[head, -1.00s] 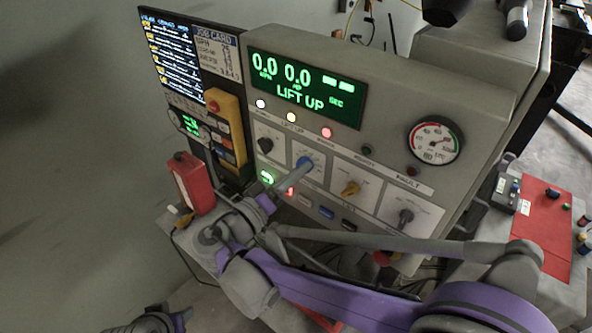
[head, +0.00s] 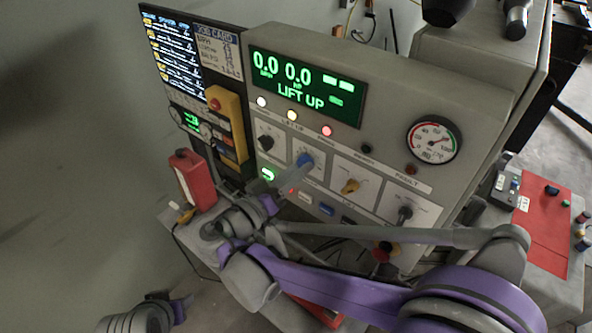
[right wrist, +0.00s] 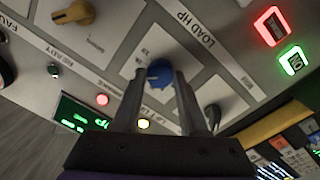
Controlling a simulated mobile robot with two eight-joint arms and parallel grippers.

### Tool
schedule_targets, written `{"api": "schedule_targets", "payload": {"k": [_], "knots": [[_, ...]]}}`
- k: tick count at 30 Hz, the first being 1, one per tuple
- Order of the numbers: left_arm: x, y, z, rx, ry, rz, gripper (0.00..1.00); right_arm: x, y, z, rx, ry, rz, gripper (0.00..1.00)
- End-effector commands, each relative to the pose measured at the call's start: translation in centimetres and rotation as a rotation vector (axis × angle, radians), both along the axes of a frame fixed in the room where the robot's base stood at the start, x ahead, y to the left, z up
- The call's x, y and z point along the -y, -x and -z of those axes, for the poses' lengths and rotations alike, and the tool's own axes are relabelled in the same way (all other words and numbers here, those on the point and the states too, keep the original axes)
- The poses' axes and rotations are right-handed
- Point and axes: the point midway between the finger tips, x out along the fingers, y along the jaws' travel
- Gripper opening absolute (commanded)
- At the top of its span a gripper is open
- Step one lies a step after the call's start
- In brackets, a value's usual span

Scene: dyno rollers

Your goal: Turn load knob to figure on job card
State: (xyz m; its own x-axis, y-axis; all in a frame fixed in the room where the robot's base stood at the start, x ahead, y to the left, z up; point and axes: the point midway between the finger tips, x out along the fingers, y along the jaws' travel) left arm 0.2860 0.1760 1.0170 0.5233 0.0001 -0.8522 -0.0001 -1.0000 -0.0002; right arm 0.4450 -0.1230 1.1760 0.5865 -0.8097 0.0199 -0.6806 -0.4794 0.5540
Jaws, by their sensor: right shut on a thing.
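The blue load knob (head: 305,160) is on the grey console's front, under the display. In the right wrist view the knob (right wrist: 159,74) sits beside the printed words LOAD HP. My right gripper (right wrist: 161,84) has one finger on each side of the knob and is shut on it. In the head view the gripper (head: 297,174) covers the knob's lower part. The knob's pointer and the scale figures cannot be read clearly. The job card (head: 219,50) is at the panel's upper left; its figures are too small to read surely. My left gripper's fingers are not seen.
The display (head: 306,88) reads 0.0, 0.0 and LIFT UP. A black knob (head: 266,142), a yellow knob (head: 350,186) and a grey knob (head: 404,214) flank the load knob. A round gauge (head: 432,139) is at right. A red box (head: 192,180) stands at left.

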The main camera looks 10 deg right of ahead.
Motion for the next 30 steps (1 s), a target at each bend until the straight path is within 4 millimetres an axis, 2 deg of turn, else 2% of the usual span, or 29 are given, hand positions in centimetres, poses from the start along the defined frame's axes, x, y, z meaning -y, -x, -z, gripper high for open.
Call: {"api": "schedule_targets", "payload": {"k": [2,3,7,8,19,30], "knots": [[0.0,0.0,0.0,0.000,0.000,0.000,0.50,0.0,0.0,0.0,0.001,0.001,-0.001,0.00],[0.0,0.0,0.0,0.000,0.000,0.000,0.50,0.0,0.0,0.0,0.001,0.001,-0.001,0.46],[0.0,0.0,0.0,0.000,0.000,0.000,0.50,0.0,0.0,0.0,0.000,0.001,-0.001,0.70],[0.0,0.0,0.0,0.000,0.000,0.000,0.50,0.0,0.0,0.0,0.000,0.001,-0.001,0.73],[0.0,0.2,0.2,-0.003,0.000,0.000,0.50,-0.6,0.4,0.1,-0.001,0.001,-0.001,0.73],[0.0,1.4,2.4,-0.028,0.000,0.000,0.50,-6.2,4.4,0.5,-0.004,0.001,-0.005,0.73]]}}
